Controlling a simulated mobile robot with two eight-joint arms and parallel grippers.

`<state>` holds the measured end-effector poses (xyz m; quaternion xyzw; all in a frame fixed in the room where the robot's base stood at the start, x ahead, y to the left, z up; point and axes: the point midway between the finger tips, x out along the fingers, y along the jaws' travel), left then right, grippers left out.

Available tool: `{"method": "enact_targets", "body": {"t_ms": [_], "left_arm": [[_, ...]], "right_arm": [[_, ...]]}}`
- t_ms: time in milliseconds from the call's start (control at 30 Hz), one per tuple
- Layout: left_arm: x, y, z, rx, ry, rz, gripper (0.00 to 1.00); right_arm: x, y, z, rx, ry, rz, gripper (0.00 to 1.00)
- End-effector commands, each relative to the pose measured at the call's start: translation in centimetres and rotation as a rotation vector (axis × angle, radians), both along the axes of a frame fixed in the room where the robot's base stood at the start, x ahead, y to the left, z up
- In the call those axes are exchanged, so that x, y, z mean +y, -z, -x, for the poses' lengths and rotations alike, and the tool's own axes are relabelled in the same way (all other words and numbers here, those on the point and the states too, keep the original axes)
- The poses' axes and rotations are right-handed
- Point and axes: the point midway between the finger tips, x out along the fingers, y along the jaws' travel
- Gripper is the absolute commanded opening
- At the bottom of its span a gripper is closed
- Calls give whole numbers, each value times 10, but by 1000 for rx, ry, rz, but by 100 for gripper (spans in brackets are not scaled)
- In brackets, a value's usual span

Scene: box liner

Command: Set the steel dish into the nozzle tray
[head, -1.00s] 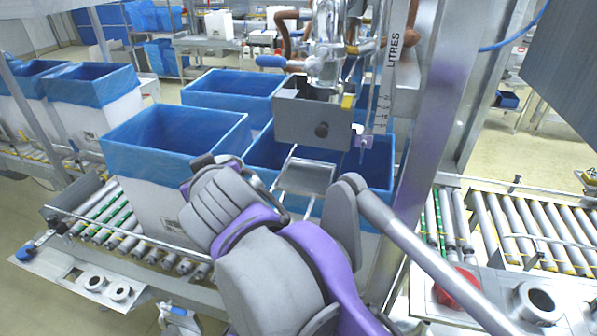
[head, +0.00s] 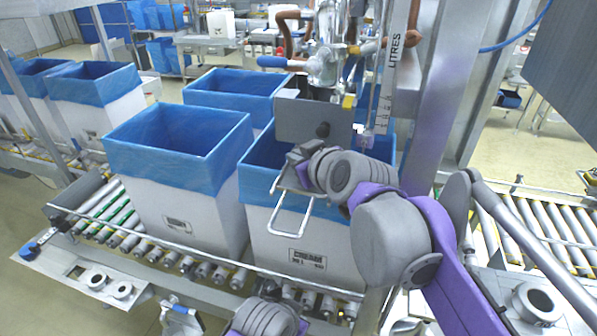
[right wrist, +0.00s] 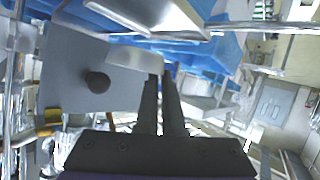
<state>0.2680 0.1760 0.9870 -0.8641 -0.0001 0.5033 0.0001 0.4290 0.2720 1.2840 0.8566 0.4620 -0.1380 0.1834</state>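Under the nozzle assembly (head: 322,60), a wire frame (head: 291,235), which looks like the nozzle tray, hangs in front of the blue-lined box. The box wall shows through its front part. My right gripper (right wrist: 160,73) is at the frame's rear, beside the grey nozzle panel (head: 310,118). Its fingers are close together in the right wrist view. Whether they pinch anything is unclear. A bright steel shape with a rim (right wrist: 155,15) lies beyond the fingertips; I cannot tell whether it is the dish or the tray. In the head view, the arm hides that area.
Blue-lined white boxes stand on the roller conveyor (head: 130,243), one directly below the nozzle (head: 300,258) and another to its left (head: 185,205). A steel post (head: 440,110) rises just right of the nozzle. A rail runs along the conveyor front.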

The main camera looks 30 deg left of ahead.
Motion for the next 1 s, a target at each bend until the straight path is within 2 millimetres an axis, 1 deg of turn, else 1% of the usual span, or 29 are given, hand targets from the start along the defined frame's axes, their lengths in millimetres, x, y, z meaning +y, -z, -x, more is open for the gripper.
{"method": "enact_targets", "body": {"t_ms": [67,200,300,567,600,767,800,1000], "left_arm": [[0,1,0,1,0,0,0],[0,2,1,2,0,0,0],[0,1,0,1,0,0,0],[0,-1,0,-1,0,0,0],[0,-1,0,-1,0,0,0],[0,-1,0,-1,0,0,0],[0,-1,0,-1,0,0,0],[0,-1,0,-1,0,0,0]], "right_arm": [[0,6,0,1,0,-1,0],[0,27,1,1,0,-1,0],[-1,38,-1,0,0,0,0],[-2,42,-3,0,-1,0,0],[-2,42,-3,0,-1,0,10],[-2,42,-3,0,-1,0,38],[-2,42,-3,0,-1,0,40],[-2,42,-3,0,-1,0,40]]}}
